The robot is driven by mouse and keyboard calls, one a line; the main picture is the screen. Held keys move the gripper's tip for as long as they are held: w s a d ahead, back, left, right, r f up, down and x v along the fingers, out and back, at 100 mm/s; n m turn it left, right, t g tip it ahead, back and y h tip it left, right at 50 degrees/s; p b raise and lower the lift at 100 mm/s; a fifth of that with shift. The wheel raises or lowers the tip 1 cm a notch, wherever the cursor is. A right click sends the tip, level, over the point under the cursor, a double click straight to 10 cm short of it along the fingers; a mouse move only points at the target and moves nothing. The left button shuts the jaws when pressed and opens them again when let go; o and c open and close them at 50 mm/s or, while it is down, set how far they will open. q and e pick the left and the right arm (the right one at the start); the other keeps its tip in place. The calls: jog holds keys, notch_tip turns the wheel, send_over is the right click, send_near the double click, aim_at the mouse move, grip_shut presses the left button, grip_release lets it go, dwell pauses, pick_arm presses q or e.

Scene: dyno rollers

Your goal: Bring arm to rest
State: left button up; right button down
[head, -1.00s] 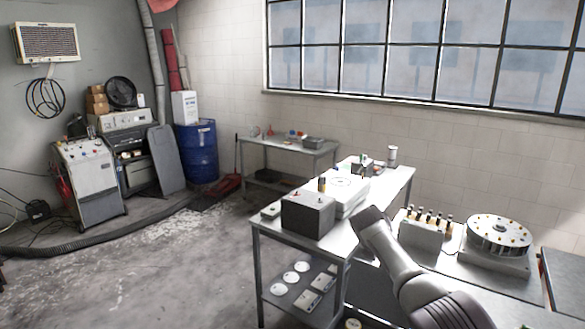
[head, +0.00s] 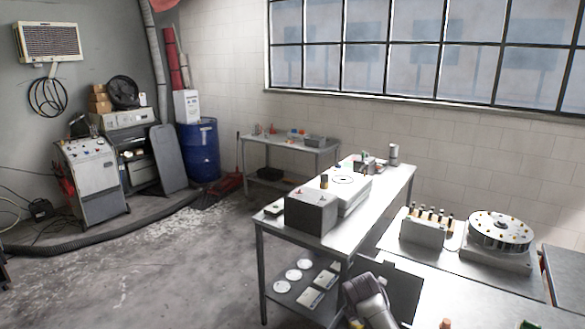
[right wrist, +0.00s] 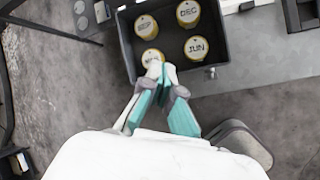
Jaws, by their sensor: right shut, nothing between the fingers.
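My right arm (head: 368,300) shows at the bottom of the head view, in front of the metal workbench; its gripper is not visible there. In the right wrist view my right gripper (right wrist: 158,72) has its teal-lined fingers together, with nothing between them. The fingertips overlap the lower part of a dark box (right wrist: 124,45) holding several yellow round pieces with white labelled tops, two reading DEC (right wrist: 188,14) and JUN (right wrist: 196,48). The fingertips partly cover one label. Whether they touch it I cannot tell. My left gripper is in neither view.
The concrete floor (head: 130,265) at left is largely clear.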

jog(key=s+f+m+g+y, duration=0.1)
jog(key=s+f+m, duration=0.35)
jog(key=s, duration=0.55)
jog(key=s+f+m+y, duration=0.1)
jog(key=s+f+m, duration=0.35)
jog(key=s, duration=0.55)
jog(key=s+d+r+m, duration=0.1)
jog(key=s+r+m, duration=0.25)
jog(key=s, duration=0.45)
jog(key=s+r+m+g, duration=0.15)
jog(key=s+m, duration=0.25)
jog(key=s, duration=0.5)
jog(key=s+d+r+m+t, duration=0.1)
jog(key=s+r+m, duration=0.25)
jog(key=s, duration=0.45)
notch_tip(320, 180, down, 36)
jog(key=s+g+b, duration=0.1)
jog(key=g+b, duration=0.1)
jog(key=b, duration=0.6)
jog(key=s+d+f+b, duration=0.1)
jog(key=s+f+b, duration=0.2)
jog(key=s+f, duration=0.5)
jog(key=s+d+f+g+b, duration=0.1)
jog(key=s+f+b, duration=0.2)
jog(key=s+f, duration=0.5)
notch_tip(320, 180, down, 5)
jog(key=shift+s+d+f, duration=0.2)
jog(key=shift+s+d, duration=0.1)
jog(key=shift+s, duration=0.05)
